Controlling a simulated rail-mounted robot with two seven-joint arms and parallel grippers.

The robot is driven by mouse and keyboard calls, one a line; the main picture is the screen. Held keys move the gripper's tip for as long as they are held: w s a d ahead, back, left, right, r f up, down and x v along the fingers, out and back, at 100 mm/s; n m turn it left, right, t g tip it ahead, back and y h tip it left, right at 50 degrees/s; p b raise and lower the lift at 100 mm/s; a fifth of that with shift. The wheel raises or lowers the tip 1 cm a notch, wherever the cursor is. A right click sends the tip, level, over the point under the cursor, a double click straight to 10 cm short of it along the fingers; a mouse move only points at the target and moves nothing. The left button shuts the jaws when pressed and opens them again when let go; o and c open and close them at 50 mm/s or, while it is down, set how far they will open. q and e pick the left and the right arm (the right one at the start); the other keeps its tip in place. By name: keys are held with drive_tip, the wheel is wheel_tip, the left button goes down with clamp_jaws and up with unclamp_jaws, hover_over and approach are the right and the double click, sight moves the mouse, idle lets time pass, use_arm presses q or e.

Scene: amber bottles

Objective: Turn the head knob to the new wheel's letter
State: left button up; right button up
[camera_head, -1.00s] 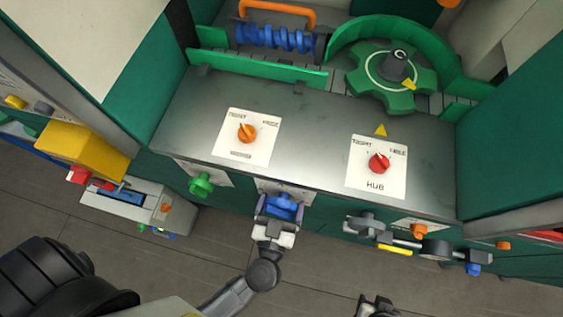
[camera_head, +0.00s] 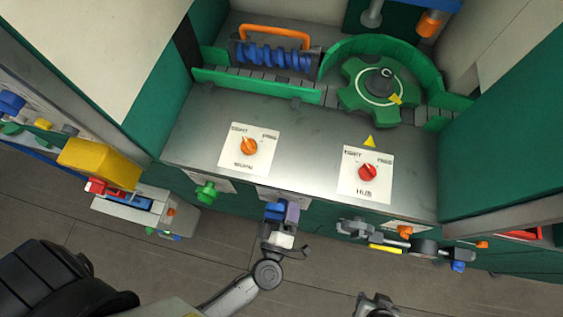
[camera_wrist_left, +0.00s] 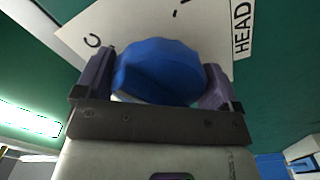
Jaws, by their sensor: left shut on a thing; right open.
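The blue head knob (camera_wrist_left: 160,72) fills the gap between my left gripper's (camera_wrist_left: 160,85) fingers in the left wrist view. Its white plate (camera_wrist_left: 100,28) reads HEAD, with a letter C at its left; another mark is partly cut off and the knob's pointer is not visible. In the head view my left gripper (camera_head: 281,213) is shut on the blue knob (camera_head: 274,209) at the cabinet front. The green star wheel (camera_head: 352,97) lies on the conveyor, its dark hub cap bearing a C-like mark. My right gripper (camera_head: 376,302) is open and empty at the bottom edge.
On the grey top are an orange knob (camera_head: 249,146) and a red HUB knob (camera_head: 367,172). A green knob (camera_head: 206,191) is left of my left gripper. Handles and a dark wheel (camera_head: 425,247) project at the right front. A blue screw (camera_head: 273,57) lies behind.

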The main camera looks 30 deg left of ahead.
use_arm(q)
drive_tip(key=n, duration=0.3)
drive_tip(key=shift+n, duration=0.9)
drive_tip(key=o, duration=0.7)
drive_tip(key=shift+c, duration=0.2)
drive_tip(key=v, duration=1.4)
drive_tip(key=shift+w+d, duration=0.1)
